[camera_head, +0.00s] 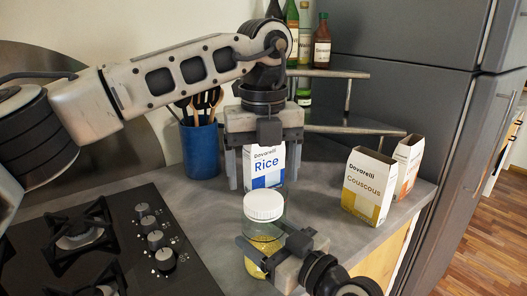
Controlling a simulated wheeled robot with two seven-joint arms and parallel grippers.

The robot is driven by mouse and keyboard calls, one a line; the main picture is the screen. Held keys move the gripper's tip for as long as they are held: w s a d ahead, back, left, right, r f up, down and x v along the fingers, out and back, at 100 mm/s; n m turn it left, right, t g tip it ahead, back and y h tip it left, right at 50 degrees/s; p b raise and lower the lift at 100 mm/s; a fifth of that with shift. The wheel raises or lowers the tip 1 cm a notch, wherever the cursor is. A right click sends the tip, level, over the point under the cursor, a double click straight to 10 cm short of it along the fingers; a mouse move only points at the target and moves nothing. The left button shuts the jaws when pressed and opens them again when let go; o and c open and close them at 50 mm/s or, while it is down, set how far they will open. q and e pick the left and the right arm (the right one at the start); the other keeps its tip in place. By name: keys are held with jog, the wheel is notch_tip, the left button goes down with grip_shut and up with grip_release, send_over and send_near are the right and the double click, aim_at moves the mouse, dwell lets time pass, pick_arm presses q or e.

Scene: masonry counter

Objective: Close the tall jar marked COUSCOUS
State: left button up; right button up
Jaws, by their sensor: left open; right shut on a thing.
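A clear glass jar (264,232) with yellow contents stands on the counter at the lower middle. Its label is not visible, so I cannot read COUSCOUS on it. A white ribbed lid (264,206) shows at the jar's top; I cannot tell whether it is fully seated. My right gripper (256,254) is shut around the jar's body from the lower right. My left gripper (262,176) is open and empty, pointing down above and behind the lid, with its fingers apart on either side of the Rice box in the picture.
A Rice box (264,168) stands behind the jar. A Couscous box (368,187) and another box (407,165) stand right, near the counter edge. A blue utensil holder (200,148) is behind left; the gas hob (110,240) is at left. A shelf (335,74) with bottles is behind.

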aim_at(263, 199)
pick_arm(q)
jog(key=shift+f, duration=2.25)
jog(key=c, duration=1)
